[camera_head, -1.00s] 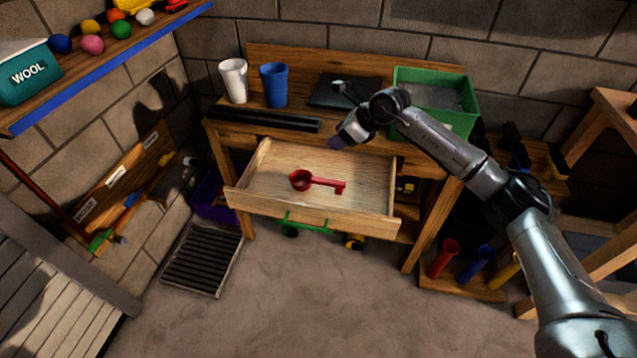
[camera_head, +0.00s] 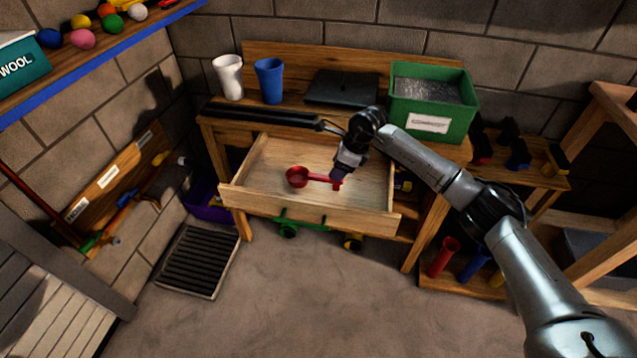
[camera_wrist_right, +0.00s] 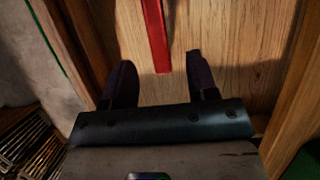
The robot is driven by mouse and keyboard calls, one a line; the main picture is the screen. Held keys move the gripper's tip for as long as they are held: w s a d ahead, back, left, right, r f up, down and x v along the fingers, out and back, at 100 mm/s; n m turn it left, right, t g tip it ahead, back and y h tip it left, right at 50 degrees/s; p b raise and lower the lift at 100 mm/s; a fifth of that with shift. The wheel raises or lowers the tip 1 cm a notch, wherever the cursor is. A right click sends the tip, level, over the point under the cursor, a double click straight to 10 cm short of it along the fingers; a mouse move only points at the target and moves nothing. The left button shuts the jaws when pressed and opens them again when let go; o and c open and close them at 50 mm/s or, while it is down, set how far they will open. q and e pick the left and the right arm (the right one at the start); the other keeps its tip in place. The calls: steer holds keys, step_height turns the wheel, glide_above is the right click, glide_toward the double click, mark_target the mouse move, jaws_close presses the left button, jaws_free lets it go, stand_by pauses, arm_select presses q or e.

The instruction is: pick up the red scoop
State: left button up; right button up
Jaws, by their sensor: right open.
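The red scoop (camera_head: 299,177) lies in the open wooden drawer (camera_head: 262,201), its bowl to the left and its handle pointing right. My right gripper (camera_head: 339,174) is over the drawer at the handle end of the scoop and partly hides it. In the right wrist view the two dark fingers (camera_wrist_right: 157,75) are spread apart, with the red scoop handle (camera_wrist_right: 156,35) showing ahead, between their lines. The gripper is open and holds nothing. I cannot tell its exact height above the drawer floor. My left gripper is not in view.
The drawer's side walls stand close to the right gripper. On the bench behind are a white cup (camera_head: 229,77), a blue cup (camera_head: 270,80), a dark flat object (camera_head: 341,88) and a green compost bin (camera_head: 432,122). A grate (camera_head: 199,262) lies on the floor at left.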

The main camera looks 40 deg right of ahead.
mark_target(314, 180)
steer(key=shift+b+x, duration=1.55)
steer(key=shift+x, duration=1.2)
steer(key=shift+s+a, duration=0.1)
steer(key=shift+c, duration=0.4)
steer(key=shift+c, duration=0.7)
jaws_close()
